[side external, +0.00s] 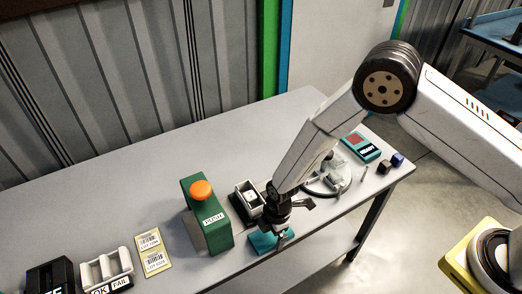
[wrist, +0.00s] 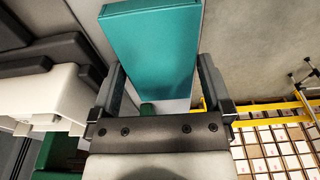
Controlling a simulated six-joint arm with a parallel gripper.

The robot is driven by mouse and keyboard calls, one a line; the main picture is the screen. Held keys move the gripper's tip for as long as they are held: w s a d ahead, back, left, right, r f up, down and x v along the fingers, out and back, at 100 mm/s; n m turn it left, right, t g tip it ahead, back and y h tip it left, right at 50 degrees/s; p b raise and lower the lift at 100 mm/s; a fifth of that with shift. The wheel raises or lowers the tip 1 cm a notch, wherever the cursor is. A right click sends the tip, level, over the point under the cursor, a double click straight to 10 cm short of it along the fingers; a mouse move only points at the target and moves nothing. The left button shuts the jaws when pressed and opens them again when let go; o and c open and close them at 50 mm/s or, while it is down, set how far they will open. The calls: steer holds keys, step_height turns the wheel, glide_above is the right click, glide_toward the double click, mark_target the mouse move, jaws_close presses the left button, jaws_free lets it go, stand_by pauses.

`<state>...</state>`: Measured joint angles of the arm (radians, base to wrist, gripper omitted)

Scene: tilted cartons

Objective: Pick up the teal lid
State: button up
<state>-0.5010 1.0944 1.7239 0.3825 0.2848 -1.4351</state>
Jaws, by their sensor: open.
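The teal lid (side external: 262,242) lies near the front edge of the grey table, partly hidden by my gripper. In the wrist view, the teal lid (wrist: 150,40) appears as a flat teal block between the two fingers. My gripper (side external: 277,226) points down at the lid in the side view. In the wrist view, my gripper (wrist: 160,72) is open, with one finger on each side of the lid and a visible gap at least on the right. Whether a finger touches the lid is unclear.
A green box with an orange button (side external: 201,189) stands close on the left. A small open box (side external: 246,198) is just behind my gripper.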

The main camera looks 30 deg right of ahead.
steer(key=c, duration=0.6)
steer(key=shift+r, duration=0.2)
steer(key=shift+r, duration=0.85)
steer(key=s+d+r, duration=0.6)
steer(key=s+r, duration=0.5)
steer(key=s, duration=0.1)
steer(key=shift+s, duration=0.35)
steer(key=shift+w+a+f, duration=0.1)
steer(key=shift+w+a, duration=0.05)
